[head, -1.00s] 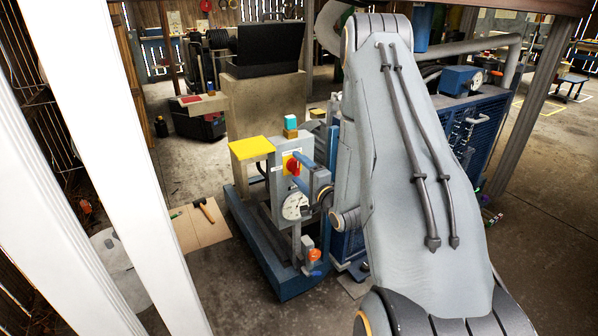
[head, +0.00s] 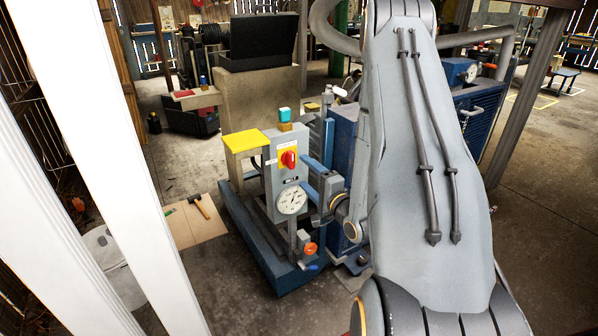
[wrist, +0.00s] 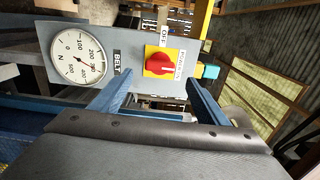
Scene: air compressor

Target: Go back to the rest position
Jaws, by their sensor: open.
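My gripper (head: 308,177) is open and empty beside the grey control panel (head: 273,186) of the compressor. Its two blue fingers also show in the wrist view (wrist: 158,80), spread apart, with the panel beyond them. The red rotary switch on its yellow plate (head: 289,159) is on the panel's front; in the wrist view the red switch (wrist: 165,66) shows between the fingers, apart from them. A round white gauge (head: 292,200) sits below the switch. My raised grey arm hides much of the blue machine behind.
A yellow-topped box (head: 245,141) and a small cyan block (head: 285,114) stand at the panel's top. An orange valve knob (head: 310,248) is low at its front. White posts (head: 110,150) stand close at left. A hammer (head: 202,207) lies on a floor board.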

